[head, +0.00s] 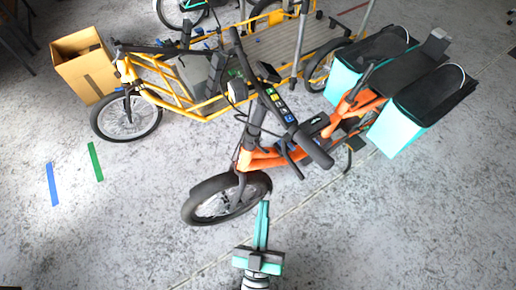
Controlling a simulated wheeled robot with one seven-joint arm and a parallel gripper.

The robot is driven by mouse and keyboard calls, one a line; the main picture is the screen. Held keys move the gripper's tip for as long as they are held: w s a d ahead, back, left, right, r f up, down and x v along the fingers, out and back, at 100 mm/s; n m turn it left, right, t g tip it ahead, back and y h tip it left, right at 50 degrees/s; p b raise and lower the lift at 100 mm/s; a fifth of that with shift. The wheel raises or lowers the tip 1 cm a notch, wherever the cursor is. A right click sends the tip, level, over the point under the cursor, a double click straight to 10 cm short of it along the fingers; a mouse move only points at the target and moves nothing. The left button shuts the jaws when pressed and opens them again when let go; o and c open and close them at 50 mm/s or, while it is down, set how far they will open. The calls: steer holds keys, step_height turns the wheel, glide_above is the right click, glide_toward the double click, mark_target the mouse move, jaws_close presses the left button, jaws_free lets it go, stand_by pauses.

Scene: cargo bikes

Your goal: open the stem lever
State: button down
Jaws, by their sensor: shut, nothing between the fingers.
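The orange cargo bike (262,158) stands in the middle of the head view, its front wheel (226,198) toward me. Its dark stem (253,127) rises from the orange frame to a long black handlebar (284,114) that slants from upper left to lower right. The stem lever is too small to make out among the dark parts and cables there. My gripper (264,207) is at bottom centre, its teal fingers together and empty. They point up the picture, and the tips appear just right of the front tyre's lower edge. Whether they touch the tyre cannot be told.
A yellow cargo bike (172,86) with a flat deck stands behind. A cardboard box (85,66) is at upper left. Teal panniers (398,125) hang at the orange bike's rear. Blue tape (52,184) and green tape (95,162) mark the floor. The front floor is clear.

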steer(key=w+m+g+h, duration=0.3)
steer(key=w+m+h, duration=0.4)
steer(key=w+h, duration=0.6)
steer(key=w+a+f+n+g, duration=0.1)
steer(key=w+a+f+g, duration=0.25)
steer(key=a, duration=0.25)
steer(key=w+a+f+n+g, duration=0.1)
steer(key=w+a+f+g, duration=0.1)
steer(key=w+a+g, duration=0.3)
steer(key=x, duration=1)
steer(key=shift+s+f, duration=1.4)
steer(key=shift+f, duration=0.3)
steer(key=shift+s+d, duration=0.1)
steer(key=shift+d, duration=0.05)
